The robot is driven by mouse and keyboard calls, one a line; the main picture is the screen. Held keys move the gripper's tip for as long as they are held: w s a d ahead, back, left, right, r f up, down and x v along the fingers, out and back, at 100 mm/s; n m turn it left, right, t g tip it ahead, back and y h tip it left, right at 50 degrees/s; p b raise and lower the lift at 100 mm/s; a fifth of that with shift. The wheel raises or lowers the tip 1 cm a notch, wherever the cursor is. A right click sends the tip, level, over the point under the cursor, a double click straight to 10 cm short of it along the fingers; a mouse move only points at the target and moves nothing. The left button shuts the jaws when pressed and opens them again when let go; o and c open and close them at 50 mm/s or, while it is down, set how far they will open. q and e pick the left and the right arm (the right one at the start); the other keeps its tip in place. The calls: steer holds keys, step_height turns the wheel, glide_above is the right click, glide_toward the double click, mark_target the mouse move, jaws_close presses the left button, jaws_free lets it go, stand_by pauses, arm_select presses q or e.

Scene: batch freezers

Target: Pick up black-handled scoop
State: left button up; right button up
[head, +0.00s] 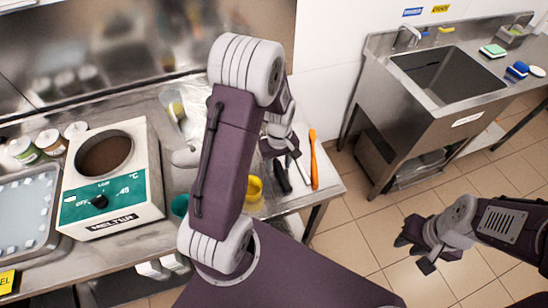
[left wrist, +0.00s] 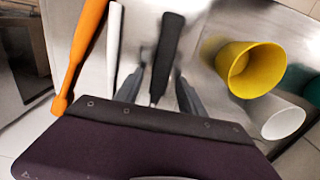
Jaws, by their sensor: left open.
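The black-handled scoop (left wrist: 168,48) lies on the steel counter, and its black handle (head: 281,176) shows near the counter's right end in the head view. My left gripper (left wrist: 160,88) is open. In the left wrist view its two grey fingers lie to either side of the lower part of the black handle. I cannot tell whether they touch it. The scoop's lower end is hidden behind my wrist. My right gripper (head: 418,250) hangs over the tiled floor at the right, away from the counter, and I see nothing in it.
An orange-handled tool (head: 313,160) and a white-handled tool (left wrist: 115,45) lie beside the scoop. A yellow cup (left wrist: 246,66), a white cup (left wrist: 284,124) and a green cup (head: 180,206) stand on the other side. The melter (head: 112,180) stands left.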

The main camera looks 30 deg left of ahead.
mark_target(279, 165)
arm_select(q)
steer(key=shift+w+f, duration=0.1)
steer(key=shift+f, duration=0.45)
steer(key=shift+r, duration=0.1)
jaws_close()
step_height(279, 165, up, 4)
steer(key=shift+r, duration=0.2)
steer(key=s+d+r, duration=0.1)
steer(key=d+r, duration=0.5)
steer(key=d, duration=0.5)
steer(key=shift+d+r, duration=0.3)
steer(key=shift+d, duration=0.05)
